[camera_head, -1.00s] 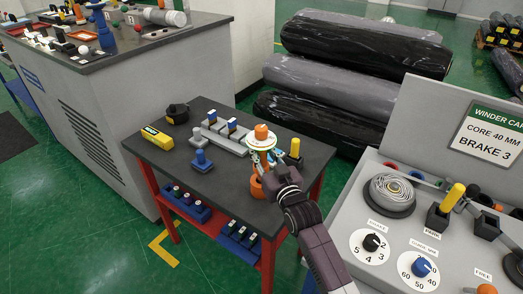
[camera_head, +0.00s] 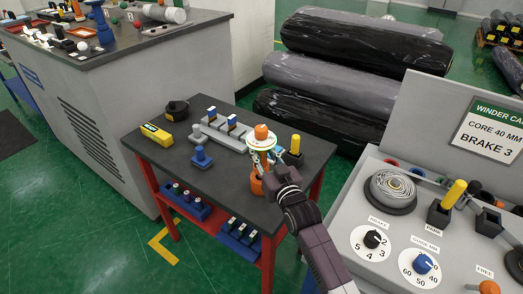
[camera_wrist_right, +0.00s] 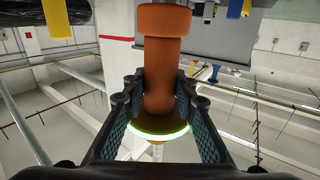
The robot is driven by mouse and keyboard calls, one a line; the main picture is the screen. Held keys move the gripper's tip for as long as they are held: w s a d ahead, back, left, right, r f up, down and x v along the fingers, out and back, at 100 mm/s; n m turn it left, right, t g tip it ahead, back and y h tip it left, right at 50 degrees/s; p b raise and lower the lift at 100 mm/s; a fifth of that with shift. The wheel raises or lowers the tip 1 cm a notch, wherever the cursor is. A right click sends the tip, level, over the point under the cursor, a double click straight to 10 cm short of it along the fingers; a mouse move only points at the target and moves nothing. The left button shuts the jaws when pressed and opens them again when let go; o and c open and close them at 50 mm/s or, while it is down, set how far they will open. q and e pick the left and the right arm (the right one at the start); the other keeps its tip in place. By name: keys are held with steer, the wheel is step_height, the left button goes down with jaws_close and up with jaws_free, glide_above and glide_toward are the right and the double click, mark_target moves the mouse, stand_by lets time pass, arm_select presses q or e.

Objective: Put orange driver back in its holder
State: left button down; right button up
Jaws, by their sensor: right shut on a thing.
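An orange driver (camera_wrist_right: 163,60) is between the fingers of my right gripper (camera_wrist_right: 165,92), which is shut on it. The gripper hides part of the driver. I cannot tell which thing is its holder. My left gripper is not in view.
On the table (camera_head: 228,180) are a grey rack with blue pieces (camera_head: 221,136), a blue knobbed block (camera_head: 201,158), a yellow box (camera_head: 156,134) and a black holder with a yellow handle (camera_head: 294,150). The winder console (camera_head: 385,205) stands close on the right.

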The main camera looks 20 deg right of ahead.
mark_target(263, 161)
steer(key=shift+f+b, duration=0.4)
steer(key=shift+f, duration=0.05)
stand_by(0.5)
steer(key=shift+f+b, duration=0.45)
steer(key=shift+f, duration=0.4)
steer(key=o, duration=1.1)
steer(key=shift+f, duration=0.35)
steer(key=shift+s+r+p, duration=0.15)
steer(key=shift+s+p, duration=0.25)
steer(key=shift+s, duration=0.3)
steer(key=shift+s+r+p, duration=0.1)
steer(key=shift+s+p, duration=0.3)
steer(key=shift+s, duration=0.25)
steer(key=s+p, duration=0.1)
steer(key=s, duration=0.1)
steer(key=s+p, duration=0.1)
steer(key=s, duration=0.1)
steer(key=s+p, duration=0.1)
steer(key=s, duration=0.1)
steer(key=shift+s+d, duration=0.2)
steer(key=shift+d, duration=0.1)
